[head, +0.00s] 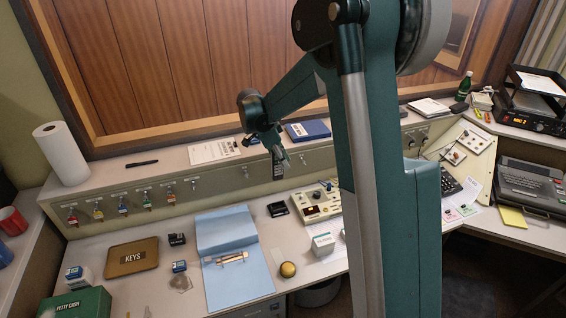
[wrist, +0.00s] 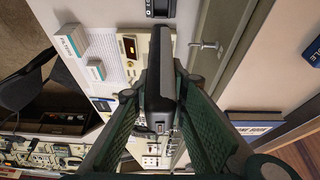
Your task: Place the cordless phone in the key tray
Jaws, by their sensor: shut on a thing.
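The cordless phone (head: 278,170) is a dark handset hanging from my gripper (head: 276,153) in the head view. It is held above the desk, in front of the back ledge. In the wrist view the black phone (wrist: 159,85) is clamped between the two green fingers of my gripper (wrist: 161,100), and part of it is hidden by them. The key tray (head: 132,257) is a flat brown tray marked KEYS. It lies on the desk at the left, well to the left of my gripper, and looks empty.
An open blue folder (head: 228,225) and a small dark box (head: 177,239) lie right of the tray. A green petty cash box (head: 75,303) stands in front. Keys hang on the ledge face (head: 122,206). A paper towel roll (head: 62,154) stands at back left. My arm hides the desk's middle right.

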